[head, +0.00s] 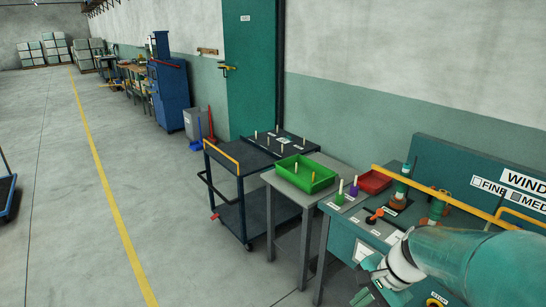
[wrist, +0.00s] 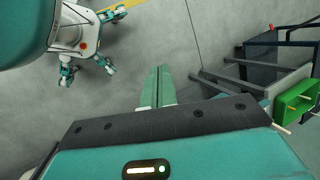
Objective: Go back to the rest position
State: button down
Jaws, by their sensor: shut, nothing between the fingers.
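My gripper shows in the wrist view (wrist: 158,72) with its two green fingers together and nothing between them. Bare grey floor lies beyond the fingertips. In the head view my gripper (head: 364,297) is at the bottom right, partly cut off by the frame edge, in front of the green winding bench (head: 345,240). My teal arm crosses the lower right corner and hides part of the bench. My own white and teal body with its legs shows at the upper left of the wrist view.
A green bin (head: 331,179) sits on a grey table beside the bench; it also shows in the wrist view (wrist: 283,105). A dark trolley (head: 228,188) stands left of it. A red tray (head: 374,182) is on the bench. The floor at left is open, with a yellow line.

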jog(key=s+a+r+n+t+h, duration=0.3)
jog(key=s+r+n+h, duration=0.1)
jog(key=s+r+n, duration=0.6)
jog(key=shift+s+a+r+n+t, duration=0.3)
jog(key=shift+r+n+t, duration=0.15)
jog(key=shift+n, duration=0.35)
